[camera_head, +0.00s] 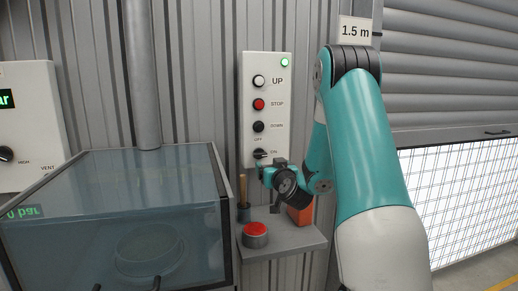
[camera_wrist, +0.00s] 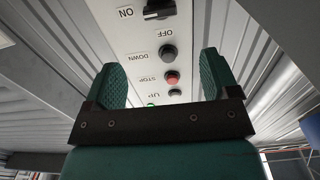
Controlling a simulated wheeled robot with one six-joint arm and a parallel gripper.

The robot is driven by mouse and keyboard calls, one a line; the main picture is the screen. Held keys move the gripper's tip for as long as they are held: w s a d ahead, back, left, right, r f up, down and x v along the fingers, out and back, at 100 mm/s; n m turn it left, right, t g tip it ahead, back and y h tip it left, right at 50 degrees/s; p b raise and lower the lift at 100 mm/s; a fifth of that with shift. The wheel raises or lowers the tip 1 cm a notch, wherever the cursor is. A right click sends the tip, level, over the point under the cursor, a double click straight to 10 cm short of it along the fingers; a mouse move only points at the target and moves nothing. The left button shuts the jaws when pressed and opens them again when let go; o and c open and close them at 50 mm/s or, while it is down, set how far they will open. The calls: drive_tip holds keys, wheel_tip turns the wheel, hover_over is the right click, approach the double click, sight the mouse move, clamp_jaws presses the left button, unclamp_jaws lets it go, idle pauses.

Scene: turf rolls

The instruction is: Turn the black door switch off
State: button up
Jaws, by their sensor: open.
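The black door switch (camera_head: 260,154) is a rotary knob at the bottom of a white control panel (camera_head: 250,90), with OFF above it and ON to its right. Its handle appears to lie sideways, toward ON. In the wrist view the switch (camera_wrist: 158,10) is at the top edge, partly cut off, with the lettering upside down. My gripper (camera_head: 268,176) is just below the switch in the head view, its fingers small and partly hidden. In the wrist view my gripper (camera_wrist: 160,62) has two teal fingers wide apart, nothing between them, and the switch lies beyond the fingertips.
Above the switch are the black DOWN (camera_head: 258,127), red STOP (camera_head: 258,104) and white UP (camera_head: 259,81) buttons; a green lamp (camera_head: 284,62) glows. A shelf (camera_head: 285,243) below bears a red button (camera_head: 256,230) and an orange object (camera_head: 300,214). A glass-lidded box (camera_head: 120,200) stands left.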

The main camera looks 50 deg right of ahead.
sight(261, 155)
drive_tip(key=p+x, duration=0.7)
drive_tip(key=x, duration=0.6)
drive_tip(key=shift+p, duration=0.3)
drive_tip(key=c, duration=0.9)
